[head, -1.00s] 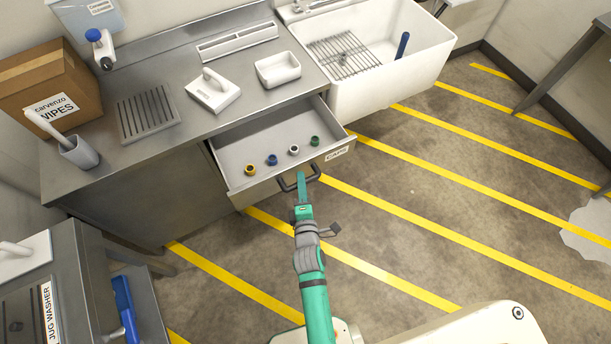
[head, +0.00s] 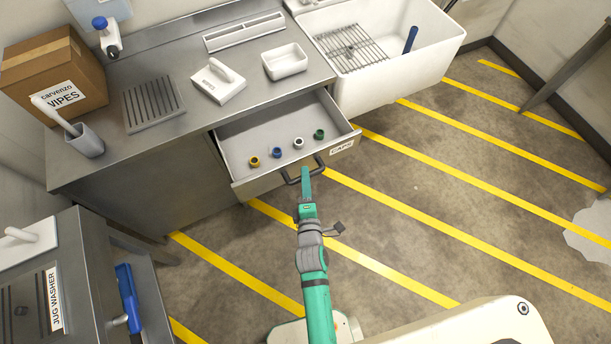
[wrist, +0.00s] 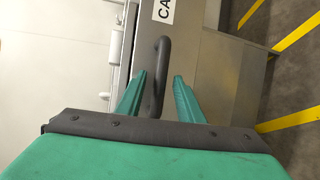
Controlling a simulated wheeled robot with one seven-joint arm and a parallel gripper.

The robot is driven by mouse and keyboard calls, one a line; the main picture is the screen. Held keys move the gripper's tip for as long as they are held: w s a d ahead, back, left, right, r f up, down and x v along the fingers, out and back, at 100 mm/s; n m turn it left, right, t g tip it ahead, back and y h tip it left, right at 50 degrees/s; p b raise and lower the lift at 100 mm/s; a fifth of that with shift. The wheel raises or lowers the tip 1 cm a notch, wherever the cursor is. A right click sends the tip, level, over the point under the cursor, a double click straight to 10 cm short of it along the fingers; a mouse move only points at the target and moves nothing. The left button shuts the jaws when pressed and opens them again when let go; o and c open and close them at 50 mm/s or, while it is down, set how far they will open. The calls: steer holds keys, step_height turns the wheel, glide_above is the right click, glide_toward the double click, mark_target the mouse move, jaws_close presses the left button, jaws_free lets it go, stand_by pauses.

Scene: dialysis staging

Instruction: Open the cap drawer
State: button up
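The cap drawer (head: 244,143) under the steel counter stands pulled out, with its inside showing. Its front bears a label reading CAPS (head: 342,148) and a dark bar handle (head: 319,164). In it lie a yellow cap (head: 254,162), a blue cap (head: 277,153), a white cap (head: 298,143) and a green cap (head: 319,134). My gripper (head: 306,171) is at the handle. In the wrist view, the handle (wrist: 161,60) stands between my gripper's two teal fingers (wrist: 158,82), which are apart with a gap showing beside the handle.
On the counter (head: 185,150) are a wipes box (head: 50,65), a cup (head: 88,142), a grey grate (head: 153,103) and a white tray (head: 284,61). A white sink (head: 395,80) adjoins right. A jug washer (head: 30,285) stands at lower left. The striped floor right of my arm is clear.

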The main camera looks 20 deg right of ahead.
steer(key=v, duration=0.9)
steer(key=shift+s, duration=0.1)
stand_by(0.3)
steer(key=s+a+r+m+y, duration=0.1)
steer(key=s+a+r+m, duration=0.3)
steer(key=s+m, duration=0.4)
steer(key=s+a+r+m+y, duration=0.2)
steer(key=s+a+r+m, duration=0.3)
steer(key=s, duration=0.6)
step_height(320, 180, up, 2)
steer(key=m, duration=0.3)
steer(key=shift+s+a+m, duration=0.2)
steer(key=shift+a+m, duration=0.05)
steer(key=shift+m, duration=0.05)
stand_by(4.1)
